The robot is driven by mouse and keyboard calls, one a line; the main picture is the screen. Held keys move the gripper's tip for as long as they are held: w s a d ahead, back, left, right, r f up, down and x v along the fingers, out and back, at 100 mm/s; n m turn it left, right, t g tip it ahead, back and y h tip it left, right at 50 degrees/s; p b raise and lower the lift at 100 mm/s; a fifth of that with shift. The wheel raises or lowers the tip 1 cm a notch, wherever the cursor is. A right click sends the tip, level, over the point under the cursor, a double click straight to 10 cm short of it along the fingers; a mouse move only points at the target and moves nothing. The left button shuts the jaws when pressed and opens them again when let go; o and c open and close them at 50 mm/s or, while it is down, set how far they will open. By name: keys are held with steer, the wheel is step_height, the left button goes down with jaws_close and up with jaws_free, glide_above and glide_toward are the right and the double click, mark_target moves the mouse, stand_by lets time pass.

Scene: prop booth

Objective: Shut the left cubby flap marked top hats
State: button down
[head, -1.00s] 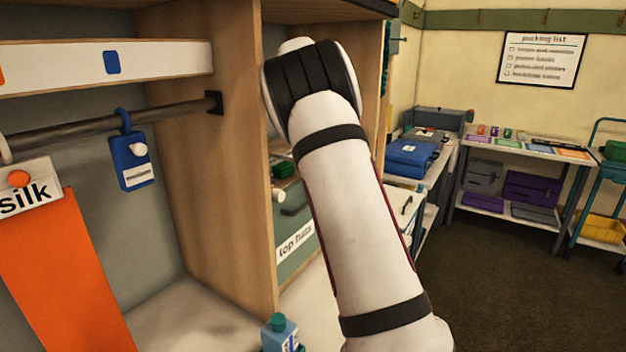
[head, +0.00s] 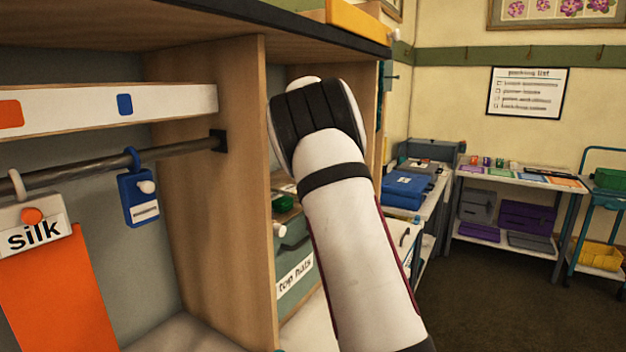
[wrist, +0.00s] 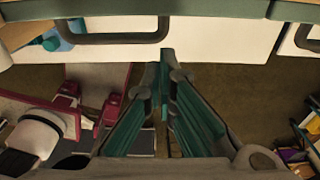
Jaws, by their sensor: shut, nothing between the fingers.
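The grey-green cubby flap (head: 296,257) with a white "top hats" label (head: 295,277) and a dark handle shows left of my arm in the head view. My arm covers its right part, and I cannot tell how far open it is. The head view hides my gripper behind my arm.
A wooden upright (head: 230,190) stands left of the flap. A rail (head: 100,157) holds a blue tag (head: 139,197) and an orange "silk" piece (head: 58,290). A second flap (wrist: 296,10) sits at the wrist view's upper right. Open floor (head: 490,290) lies to the right.

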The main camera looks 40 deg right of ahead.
step_height(320, 180, up, 9)
steer(key=w, duration=0.2)
steer(key=shift+a+b, duration=0.3)
steer(key=shift+b, duration=0.1)
steer(key=shift+r, duration=0.1)
